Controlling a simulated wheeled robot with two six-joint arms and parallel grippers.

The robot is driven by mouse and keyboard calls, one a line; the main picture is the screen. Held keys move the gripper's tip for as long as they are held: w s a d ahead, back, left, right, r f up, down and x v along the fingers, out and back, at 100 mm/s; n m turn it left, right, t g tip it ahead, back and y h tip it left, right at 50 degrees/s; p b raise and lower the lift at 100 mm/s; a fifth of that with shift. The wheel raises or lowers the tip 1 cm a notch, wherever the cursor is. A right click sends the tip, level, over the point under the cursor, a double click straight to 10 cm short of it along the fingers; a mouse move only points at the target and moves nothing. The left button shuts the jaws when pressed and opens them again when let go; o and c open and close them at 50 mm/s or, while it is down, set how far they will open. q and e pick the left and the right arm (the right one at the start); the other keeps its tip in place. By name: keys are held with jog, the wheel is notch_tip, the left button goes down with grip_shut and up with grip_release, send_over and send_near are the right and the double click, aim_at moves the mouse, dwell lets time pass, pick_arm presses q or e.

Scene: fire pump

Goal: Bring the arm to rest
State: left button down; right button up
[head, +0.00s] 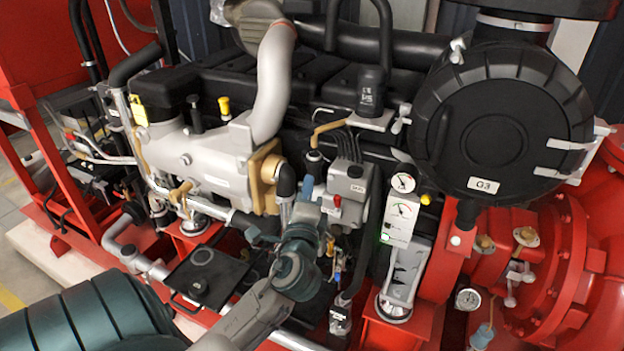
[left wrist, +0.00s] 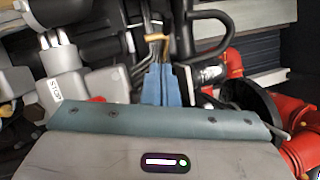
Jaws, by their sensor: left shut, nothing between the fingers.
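My left arm (head: 298,262) comes in from the lower left, its wrist over the front of the fire pump engine. My left gripper (head: 306,188) points away from me, in front of the engine and close to the left side of a grey box (head: 347,186) with a red button. I cannot tell whether it touches anything. In the left wrist view its two blue fingers (left wrist: 161,82) lie together with nothing between them. My right gripper shows in neither view.
A large black round housing labelled G3 (head: 500,130) stands at the right above red pump casings (head: 560,260). A gauge panel (head: 402,208) is right of the grey box. A black tray-like plate (head: 205,275) lies left of my wrist. A red frame (head: 40,150) borders the left.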

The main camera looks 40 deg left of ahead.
pick_arm(q)
jog(key=w+d+f+g+h, duration=0.1)
jog(key=w+f+h, duration=0.1)
jog(key=f, duration=1)
jog(key=w+f+g+h, duration=0.2)
jog(key=f+h, duration=0.1)
jog(key=f, duration=0.8)
jog(key=s+d+f+n+g+h, duration=0.1)
jog(key=s+f+n+g, duration=0.15)
jog(key=f, duration=1.05)
jog(key=s+d+f+n+g+h, duration=0.15)
jog(key=s+f, duration=0.25)
jog(key=f, duration=0.9)
jog(key=s+d+f+n+g+h, duration=0.25)
jog(key=s+f+n+g, duration=0.2)
jog(key=s+f, duration=1.35)
jog(key=s+d+f+n+g, duration=0.1)
jog(key=s+f, duration=0.2)
jog(key=s, duration=0.3)
jog(key=s+d+f+n+g+h, duration=0.1)
jog(key=s+f+n, duration=0.1)
jog(key=s, duration=0.5)
jog(key=s+d+f+n+g, duration=0.1)
jog(key=s+d+f, duration=0.1)
jog(key=s+f, duration=0.3)
jog(key=shift+s+n+g+h, duration=0.3)
jog(key=shift+s+n+g, duration=0.05)
jog(key=shift+s, duration=0.65)
